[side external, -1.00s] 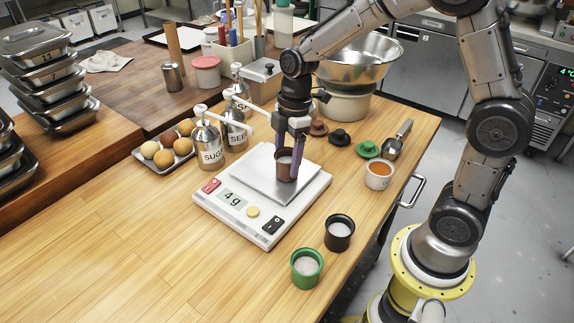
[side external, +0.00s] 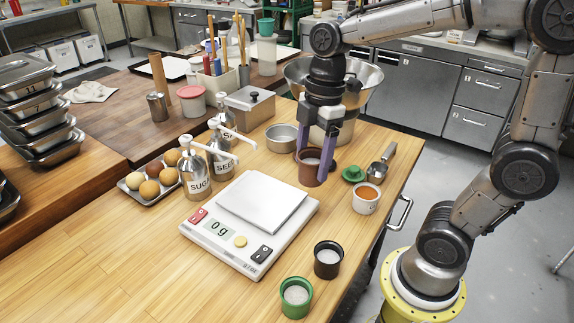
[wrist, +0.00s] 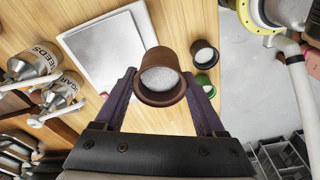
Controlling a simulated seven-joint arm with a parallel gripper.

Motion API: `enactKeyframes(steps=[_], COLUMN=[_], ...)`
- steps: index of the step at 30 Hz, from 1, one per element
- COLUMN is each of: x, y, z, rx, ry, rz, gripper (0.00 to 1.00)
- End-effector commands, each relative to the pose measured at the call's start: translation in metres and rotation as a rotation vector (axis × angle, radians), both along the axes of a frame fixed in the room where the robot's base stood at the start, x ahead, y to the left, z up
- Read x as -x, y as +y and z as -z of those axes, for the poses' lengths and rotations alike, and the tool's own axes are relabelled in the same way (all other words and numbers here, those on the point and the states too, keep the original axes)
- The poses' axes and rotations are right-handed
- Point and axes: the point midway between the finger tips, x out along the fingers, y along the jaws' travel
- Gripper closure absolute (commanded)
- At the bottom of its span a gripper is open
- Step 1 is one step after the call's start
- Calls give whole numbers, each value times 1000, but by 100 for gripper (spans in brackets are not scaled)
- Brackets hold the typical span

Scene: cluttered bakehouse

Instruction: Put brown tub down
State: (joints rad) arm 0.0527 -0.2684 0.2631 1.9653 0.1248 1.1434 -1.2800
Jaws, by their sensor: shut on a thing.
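The brown tub (side external: 309,180) holds white powder, which shows through its mouth in the wrist view (wrist: 160,98). My gripper (side external: 317,160) is shut on it, with purple fingers (wrist: 160,92) on both sides. The tub is upright or nearly so, beyond the far right corner of the white scale (side external: 225,232) and clear of its plate (side external: 262,202). The scale reads 0 g. I cannot tell whether the tub's base touches the wooden table. The table behind the tub is partly hidden by my gripper.
Close by are a green lid (side external: 353,174), a white cup of orange stuff (side external: 366,204), a metal scoop (side external: 377,170) and a round pan (side external: 281,139). A black tub (side external: 328,265) and a green tub (side external: 296,304) stand nearer. The front left table is bare.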

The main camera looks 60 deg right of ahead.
Motion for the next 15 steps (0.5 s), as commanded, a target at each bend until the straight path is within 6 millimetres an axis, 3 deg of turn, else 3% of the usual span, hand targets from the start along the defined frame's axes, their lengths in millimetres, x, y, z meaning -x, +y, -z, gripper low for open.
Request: enactKeyframes(steps=[6, 10, 15], x=[34, 41, 49], y=[-2, -2, -8], z=[-15, -18, 20], rx=[0, 0, -1], ry=[-3, 0, 8], rz=[1, -13, -53], gripper=[97, 97, 97])
